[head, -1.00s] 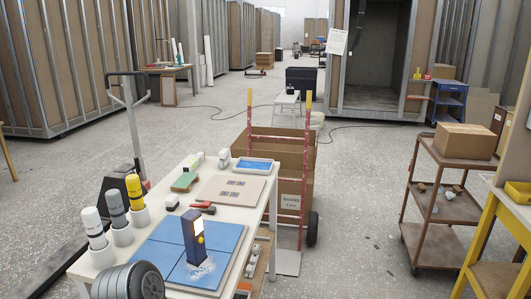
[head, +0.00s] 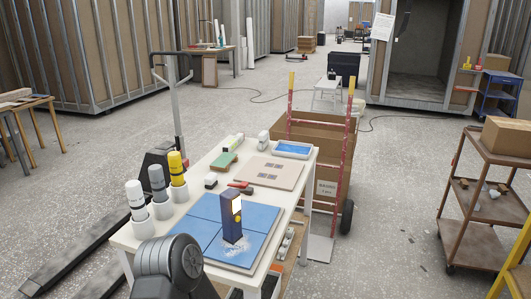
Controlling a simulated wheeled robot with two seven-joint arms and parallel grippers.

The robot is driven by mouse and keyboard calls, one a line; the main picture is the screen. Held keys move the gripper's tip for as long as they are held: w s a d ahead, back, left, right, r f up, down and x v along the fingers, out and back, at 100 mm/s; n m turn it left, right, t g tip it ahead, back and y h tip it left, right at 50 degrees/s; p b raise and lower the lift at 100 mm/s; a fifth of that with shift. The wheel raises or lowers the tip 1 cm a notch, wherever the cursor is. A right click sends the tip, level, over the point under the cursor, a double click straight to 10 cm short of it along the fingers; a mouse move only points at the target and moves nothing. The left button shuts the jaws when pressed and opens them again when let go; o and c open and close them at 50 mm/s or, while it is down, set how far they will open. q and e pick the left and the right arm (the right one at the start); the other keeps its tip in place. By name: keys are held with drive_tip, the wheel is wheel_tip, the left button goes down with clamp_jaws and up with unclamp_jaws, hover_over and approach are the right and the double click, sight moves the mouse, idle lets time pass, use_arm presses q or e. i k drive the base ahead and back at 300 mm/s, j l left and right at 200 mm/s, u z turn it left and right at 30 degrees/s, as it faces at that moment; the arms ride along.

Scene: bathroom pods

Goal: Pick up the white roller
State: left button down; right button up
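A white table (head: 124,238) stands in front of me. On its left edge a white cylinder with dark bands (head: 135,194), which looks like the white roller, stands upright in a white cup (head: 139,221). A grey cylinder (head: 157,177) and a yellow one (head: 175,163) stand in similar cups (head: 162,208) beside it, in a row going back. Neither of my grippers is in view. A dark grey rounded part of my own arm shows at the bottom, in front of the table's near end.
A blue tiled board (head: 205,232) holds an upright dark block with a lit face (head: 231,217). Behind are a tan board (head: 268,172), a green-topped pad (head: 223,163) and a blue tray (head: 293,149). A pallet jack (head: 152,165) stands left; a red hand truck (head: 347,160) stands right.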

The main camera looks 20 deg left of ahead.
sight(263, 140)
drive_tip(key=i+l+z, duration=0.25)
drive_tip(key=i, duration=0.55)
drive_tip(key=i+z, duration=0.25)
drive_tip(key=i, duration=0.5)
drive_tip(key=i+u, duration=0.2)
drive_tip(key=i, duration=0.25)
drive_tip(key=i+l+u, duration=0.2)
drive_tip(key=i, duration=0.25)
drive_tip(key=i+l+u, duration=0.25)
drive_tip(key=i, duration=0.15)
drive_tip(key=i+l+u, duration=0.2)
drive_tip(key=i, duration=0.25)
drive_tip(key=i+l+u, duration=0.8)
drive_tip(key=l+u, duration=0.15)
drive_tip(key=i+l+u, duration=0.2)
drive_tip(key=l+u, duration=0.15)
drive_tip(key=l, duration=0.1)
